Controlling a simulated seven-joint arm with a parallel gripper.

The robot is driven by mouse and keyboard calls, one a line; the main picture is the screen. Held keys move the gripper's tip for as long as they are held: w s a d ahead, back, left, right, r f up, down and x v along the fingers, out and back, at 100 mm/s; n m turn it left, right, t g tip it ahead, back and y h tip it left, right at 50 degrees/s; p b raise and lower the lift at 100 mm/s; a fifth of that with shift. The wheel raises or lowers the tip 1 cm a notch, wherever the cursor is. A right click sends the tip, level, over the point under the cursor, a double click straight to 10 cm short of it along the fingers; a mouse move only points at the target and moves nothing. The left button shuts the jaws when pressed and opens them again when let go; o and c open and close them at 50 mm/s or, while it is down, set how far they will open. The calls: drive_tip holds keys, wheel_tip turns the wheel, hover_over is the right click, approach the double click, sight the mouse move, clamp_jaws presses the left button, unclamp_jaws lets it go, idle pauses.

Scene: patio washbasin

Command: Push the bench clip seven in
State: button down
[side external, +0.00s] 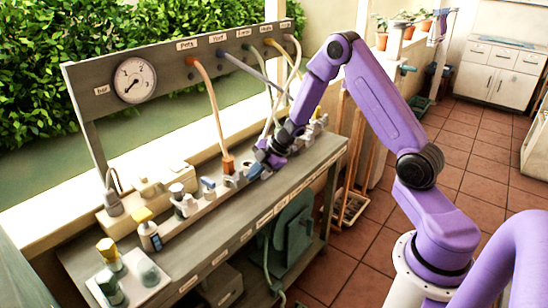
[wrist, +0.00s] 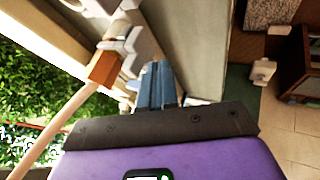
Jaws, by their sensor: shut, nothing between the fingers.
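A row of small clips and fittings runs along the back rail of the bench (side external: 222,225); one is a blue-topped clip (side external: 208,186). I cannot read any number on them, so I cannot tell which is clip seven. My gripper (side external: 266,158) is down at the row, just right of the orange hose end (side external: 228,164), and hides part of the row. In the wrist view my fingers (wrist: 158,84) are together and empty. A white clip (wrist: 122,46) and the orange hose end (wrist: 103,68) lie just left of them. Contact is unclear.
A grey panel with a gauge (side external: 134,80) and labelled hoses stands behind the bench. A white tray (side external: 150,290) with bottles sits at the near left end. A green can (side external: 294,228) is under the bench top. The bench's front strip is mostly clear.

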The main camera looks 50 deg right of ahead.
drive_tip(key=s+v, duration=0.1)
drive_tip(key=v, duration=0.9)
drive_tip(key=shift+s, duration=0.35)
drive_tip(key=s+a+r+m+t+h, duration=0.1)
drive_tip(key=s+a+r+m+h, duration=0.1)
drive_tip(key=s+a+r, duration=0.3)
drive_tip(key=s+a+r+m+h, duration=0.1)
drive_tip(key=a+r+m+h, duration=0.1)
drive_tip(key=a, duration=0.5)
drive_tip(key=s+a+g, duration=0.3)
drive_tip(key=s+g, duration=0.3)
drive_tip(key=s, duration=1.9)
drive_tip(key=shift+g, duration=0.3)
drive_tip(key=c, duration=1.8)
unclamp_jaws()
drive_tip(key=shift+r, duration=0.1)
